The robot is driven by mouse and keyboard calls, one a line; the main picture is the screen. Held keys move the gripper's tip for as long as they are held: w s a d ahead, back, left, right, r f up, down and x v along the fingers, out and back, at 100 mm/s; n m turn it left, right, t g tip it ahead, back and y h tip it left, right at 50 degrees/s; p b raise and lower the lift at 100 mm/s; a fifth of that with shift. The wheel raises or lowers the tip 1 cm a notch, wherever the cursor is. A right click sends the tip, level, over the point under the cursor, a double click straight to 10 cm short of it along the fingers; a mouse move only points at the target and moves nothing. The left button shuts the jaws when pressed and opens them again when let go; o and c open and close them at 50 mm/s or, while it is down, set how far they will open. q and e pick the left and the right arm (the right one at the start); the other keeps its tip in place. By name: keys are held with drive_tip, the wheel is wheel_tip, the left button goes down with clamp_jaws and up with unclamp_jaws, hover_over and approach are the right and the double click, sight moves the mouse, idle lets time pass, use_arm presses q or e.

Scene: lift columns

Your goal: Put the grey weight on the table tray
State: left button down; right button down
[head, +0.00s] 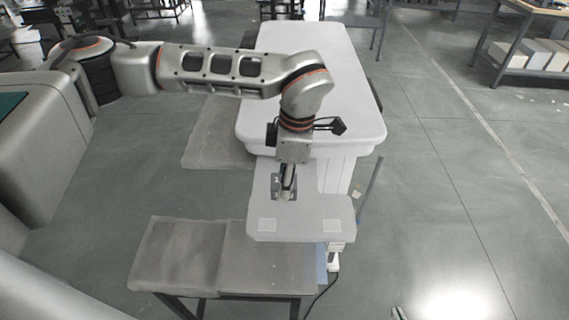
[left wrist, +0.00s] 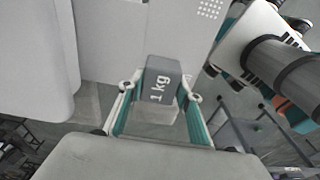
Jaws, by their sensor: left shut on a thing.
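The grey weight (left wrist: 160,78), a dark block marked "1 kg", sits between the teal-lined fingers of my left gripper (left wrist: 160,112) in the left wrist view. In the head view my left arm comes in from the left and its gripper (head: 286,188) points down over the light grey table tray (head: 302,228). A dark part of the weight (head: 275,181) shows beside the fingers. I cannot tell whether the weight touches the tray. A small tip at the bottom edge of the head view seems to be my right gripper (head: 398,313); its jaws are not clear.
A large white rounded table (head: 350,100) stands just behind the tray. A low grey bench (head: 180,260) stands in front, to the left. A shelf with boxes (head: 535,50) is at the far right. The floor at the right is clear.

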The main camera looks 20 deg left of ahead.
sight(285, 206)
use_arm(q)
drive_tip(key=shift+f, duration=2.35)
drive_tip(key=c, duration=1.4)
unclamp_jaws()
drive_tip(key=shift+f, duration=0.15)
drive_tip(key=r, duration=0.4)
drive_tip(key=d+r, duration=0.1)
drive_tip(key=r, duration=0.7)
drive_tip(key=shift+w+d+r+b, duration=0.1)
drive_tip(key=shift+w+d+b, duration=0.15)
drive_tip(key=shift+b, duration=0.15)
drive_tip(key=shift+s, duration=0.1)
